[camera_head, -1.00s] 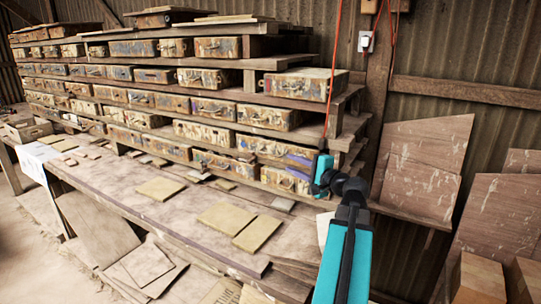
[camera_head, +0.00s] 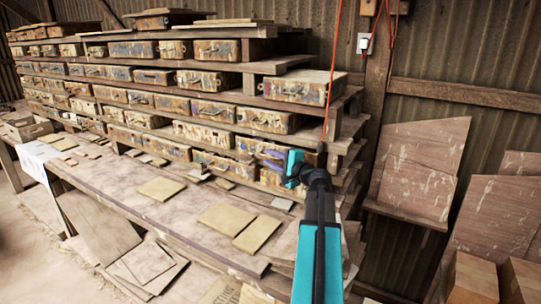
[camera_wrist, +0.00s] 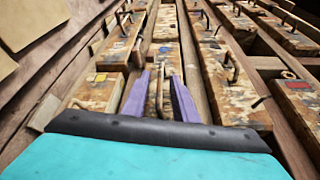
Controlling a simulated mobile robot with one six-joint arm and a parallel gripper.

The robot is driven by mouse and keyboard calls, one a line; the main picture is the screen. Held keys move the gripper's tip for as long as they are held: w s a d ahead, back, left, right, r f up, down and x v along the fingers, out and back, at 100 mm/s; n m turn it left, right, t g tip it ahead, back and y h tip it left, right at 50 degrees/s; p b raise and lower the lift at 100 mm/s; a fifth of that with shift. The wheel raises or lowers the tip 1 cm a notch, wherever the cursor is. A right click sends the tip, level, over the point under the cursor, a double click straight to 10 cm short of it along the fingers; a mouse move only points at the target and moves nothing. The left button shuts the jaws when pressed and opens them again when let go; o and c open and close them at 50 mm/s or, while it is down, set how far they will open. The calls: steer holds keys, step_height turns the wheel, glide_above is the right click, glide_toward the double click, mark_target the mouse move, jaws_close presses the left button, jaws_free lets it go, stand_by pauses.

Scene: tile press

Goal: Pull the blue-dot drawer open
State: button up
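The blue-dot drawer (camera_wrist: 165,62) shows in the wrist view as a worn, paint-stained front with a small blue mark (camera_wrist: 165,48) toward its far end. Its metal handle (camera_wrist: 158,90) lies between the two purple fingers of my gripper (camera_wrist: 160,98). The fingers are apart, one on each side of the handle, with gaps visible. I cannot tell whether either touches the drawer front. In the head view my gripper (camera_head: 267,160) is at the right end of a low drawer row, and it hides part of the drawer fronts there.
Below the rack, a workbench (camera_head: 150,215) holds several flat tiles (camera_head: 257,233). Boards (camera_head: 420,175) lean at the right. A red cord (camera_head: 333,80) hangs near the arm.

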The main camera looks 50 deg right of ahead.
steer(key=shift+w, duration=0.55)
jaws_close()
stand_by(1.0)
